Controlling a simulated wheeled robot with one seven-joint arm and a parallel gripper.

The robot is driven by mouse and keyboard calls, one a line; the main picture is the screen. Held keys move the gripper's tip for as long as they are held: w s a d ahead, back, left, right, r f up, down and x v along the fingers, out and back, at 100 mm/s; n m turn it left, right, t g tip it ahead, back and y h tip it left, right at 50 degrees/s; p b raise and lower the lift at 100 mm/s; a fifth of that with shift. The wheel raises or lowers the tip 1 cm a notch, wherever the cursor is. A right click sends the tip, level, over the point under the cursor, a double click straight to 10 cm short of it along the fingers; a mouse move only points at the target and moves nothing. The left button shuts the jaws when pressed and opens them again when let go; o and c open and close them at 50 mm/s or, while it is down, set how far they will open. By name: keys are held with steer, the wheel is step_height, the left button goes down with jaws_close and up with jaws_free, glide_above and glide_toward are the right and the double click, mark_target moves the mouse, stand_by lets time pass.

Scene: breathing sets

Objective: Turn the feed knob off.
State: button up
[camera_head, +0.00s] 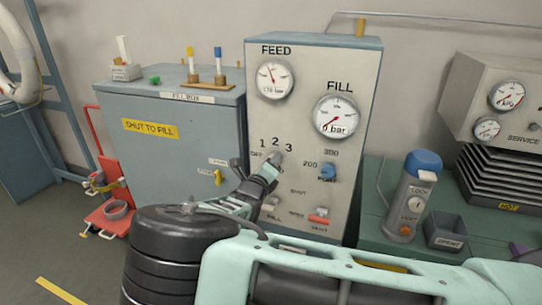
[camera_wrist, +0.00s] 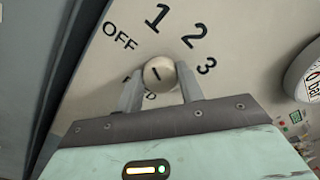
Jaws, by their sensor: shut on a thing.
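The feed knob (camera_wrist: 157,73) is a round, pale knob with a short dark line on its face, in the middle of the wrist view. OFF, 1, 2 and 3 are printed in an arc around it; which mark the line points to I cannot tell. My gripper (camera_wrist: 160,86) is shut on the knob, one finger on each side. In the head view the knob (camera_head: 277,156) shows just below the 2 on the grey panel (camera_head: 350,95), with my gripper (camera_head: 270,168) reaching it from below. The label under the knob is partly hidden by the fingers.
The FEED gauge (camera_head: 274,79) and FILL gauge (camera_head: 337,116) sit above. A blue knob (camera_head: 328,171) and a red-handled valve (camera_head: 319,216) are to the right and below. A blue cabinet (camera_head: 150,165) stands at left; a blue-capped canister (camera_head: 412,195) stands at right.

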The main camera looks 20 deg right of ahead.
steer(key=n+p, duration=0.2)
steer(key=n, duration=0.2)
steer(key=shift+f+n, duration=0.1)
steer(key=shift+n, duration=0.2)
stand_by(0.4)
steer(key=o, duration=1)
steer(key=b+v, duration=0.4)
steer(key=v, duration=1.3)
steer(key=shift+s+a+b, duration=0.15)
steer(key=shift+b, duration=0.25)
